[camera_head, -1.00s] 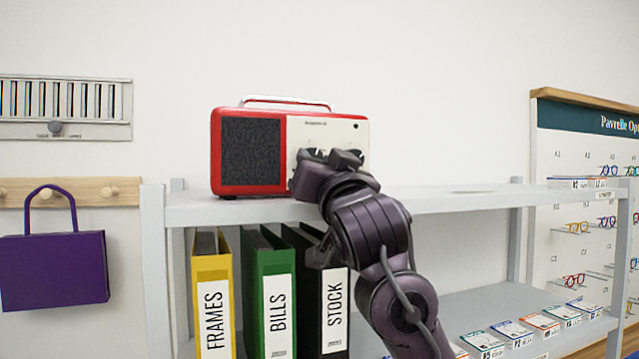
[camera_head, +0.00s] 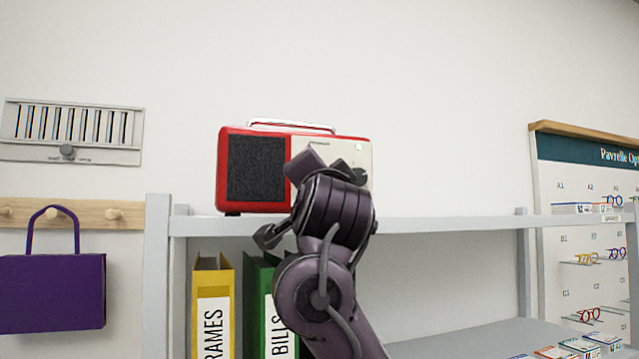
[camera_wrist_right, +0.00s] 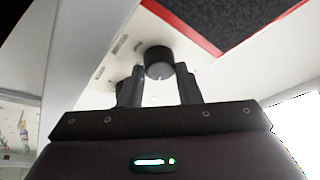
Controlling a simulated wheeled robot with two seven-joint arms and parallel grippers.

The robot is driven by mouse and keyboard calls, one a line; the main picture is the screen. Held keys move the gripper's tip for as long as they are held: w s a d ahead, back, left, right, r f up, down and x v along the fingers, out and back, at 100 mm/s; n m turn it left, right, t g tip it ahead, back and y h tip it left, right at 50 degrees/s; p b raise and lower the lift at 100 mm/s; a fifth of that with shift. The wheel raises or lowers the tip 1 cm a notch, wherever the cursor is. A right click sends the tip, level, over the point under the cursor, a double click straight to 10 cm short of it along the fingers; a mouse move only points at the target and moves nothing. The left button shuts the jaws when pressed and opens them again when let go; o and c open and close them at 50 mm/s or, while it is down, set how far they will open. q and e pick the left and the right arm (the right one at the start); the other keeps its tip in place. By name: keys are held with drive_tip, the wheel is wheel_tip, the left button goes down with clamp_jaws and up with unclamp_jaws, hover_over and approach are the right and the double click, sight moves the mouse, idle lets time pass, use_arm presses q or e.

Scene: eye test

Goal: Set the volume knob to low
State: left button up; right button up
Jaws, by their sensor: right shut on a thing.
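A red radio (camera_head: 256,170) with a dark speaker grille and a cream front panel stands on the top shelf. In the right wrist view, a round black knob (camera_wrist_right: 158,62) sits on the panel, at the tips of my right gripper (camera_wrist_right: 158,82). The gripper is shut on the knob. Marks on the panel near it are too blurred to read. In the head view, my right gripper (camera_head: 322,168) and arm hide much of the panel. My left gripper is not in view.
The grey shelf (camera_head: 450,224) is clear to the right of the radio. Yellow (camera_head: 213,300) and green (camera_head: 258,280) binders stand below. A purple bag (camera_head: 52,290) hangs at left under a wall panel (camera_head: 75,130). A glasses display (camera_head: 585,180) stands at right.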

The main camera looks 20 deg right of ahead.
idle(0.3)
drive_tip(key=o, duration=1)
drive_tip(key=shift+c, duration=0.2)
drive_tip(key=b+v, duration=0.5)
drive_tip(key=v, duration=0.2)
drive_tip(key=shift+s+f+b, duration=0.2)
drive_tip(key=shift+s+b, duration=0.15)
drive_tip(key=shift+a, duration=0.15)
